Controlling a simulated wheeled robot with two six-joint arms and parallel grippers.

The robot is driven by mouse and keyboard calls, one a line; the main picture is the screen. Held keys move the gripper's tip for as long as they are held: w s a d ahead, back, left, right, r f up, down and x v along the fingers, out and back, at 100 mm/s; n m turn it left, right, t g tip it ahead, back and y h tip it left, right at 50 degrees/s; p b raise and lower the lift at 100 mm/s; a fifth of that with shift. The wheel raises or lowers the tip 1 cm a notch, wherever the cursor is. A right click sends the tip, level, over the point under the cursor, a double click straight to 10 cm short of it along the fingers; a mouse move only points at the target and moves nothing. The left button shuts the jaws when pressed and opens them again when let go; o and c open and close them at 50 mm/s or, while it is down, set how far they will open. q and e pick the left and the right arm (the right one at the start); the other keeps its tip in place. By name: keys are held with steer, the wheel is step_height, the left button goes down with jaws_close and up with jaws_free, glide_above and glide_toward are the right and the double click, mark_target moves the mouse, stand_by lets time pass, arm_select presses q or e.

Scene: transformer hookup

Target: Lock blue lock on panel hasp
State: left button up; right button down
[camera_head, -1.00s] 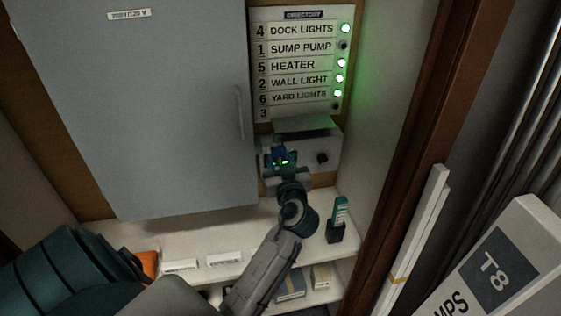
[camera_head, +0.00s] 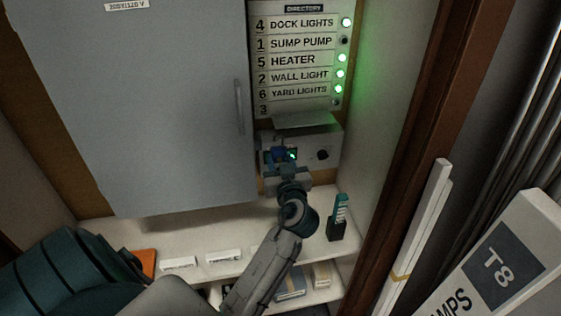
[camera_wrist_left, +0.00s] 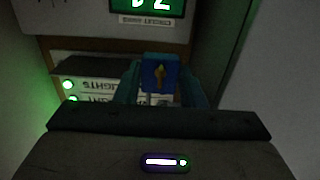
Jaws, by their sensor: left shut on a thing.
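The blue lock (camera_wrist_left: 160,74) shows in the left wrist view as a blue block with a gold keyhole. My left gripper (camera_wrist_left: 163,90) is shut on it, with a teal finger on each side. In the head view my left gripper (camera_head: 282,158) is in front of the pale box below the directory, and a bit of the blue lock (camera_head: 279,154) shows at its tip. The grey panel door (camera_head: 160,110) is closed, with a vertical handle (camera_head: 239,107) at its right edge. I cannot make out the hasp. My right gripper is not in view.
The directory (camera_head: 300,58) with several green lights hangs above the pale box (camera_head: 328,142), which has a dark round knob (camera_head: 323,155). Below are a shelf (camera_head: 205,235) with labels and a teal item in a black holder (camera_head: 337,228). A brown post (camera_head: 412,130) stands right.

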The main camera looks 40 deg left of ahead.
arm_select(q)
steer(key=shift+f, duration=0.1)
steer(key=o, duration=1.2)
steer(key=shift+c, duration=0.2)
steer(key=shift+s+d+f, duration=0.1)
steer(key=shift+s+d, duration=0.2)
steer(key=shift+d, duration=0.1)
steer(key=shift+b+v, duration=0.9)
steer(key=shift+v, duration=1.15)
